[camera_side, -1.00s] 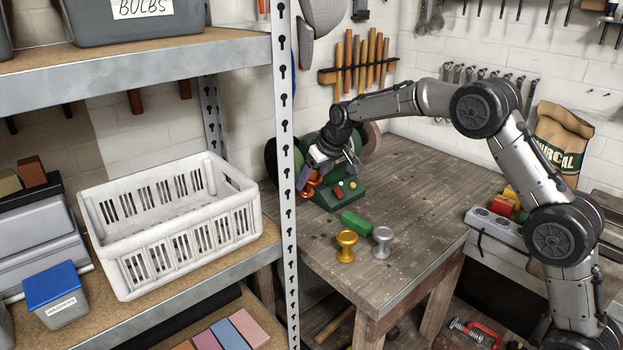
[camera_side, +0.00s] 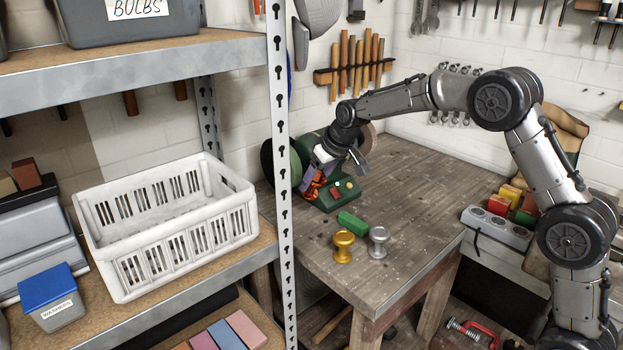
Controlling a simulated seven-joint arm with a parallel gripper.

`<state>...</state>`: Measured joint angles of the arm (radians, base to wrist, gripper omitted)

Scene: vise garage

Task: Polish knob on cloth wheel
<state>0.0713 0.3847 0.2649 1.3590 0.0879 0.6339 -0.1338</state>
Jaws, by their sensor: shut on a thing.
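My gripper (camera_side: 322,174) is at the green bench grinder on the back left of the wooden bench, shut on a copper-orange knob (camera_side: 315,187). The knob is partly hidden by the fingers and lies in front of the grinder. The grinder base (camera_side: 341,196) is green with small red and pale buttons. Its left wheel (camera_side: 268,165) is partly behind the shelf post, and a brownish wheel (camera_side: 368,138) shows on the right. I cannot tell whether the knob touches a wheel. A gold knob (camera_side: 343,246) and a silver knob (camera_side: 379,242) stand upright on the bench.
A green block (camera_side: 352,222) lies between the grinder and the standing knobs. A metal shelf post (camera_side: 283,200) rises at the bench's left, beside a white crate (camera_side: 165,225). The bench's right part (camera_side: 415,200) is clear.

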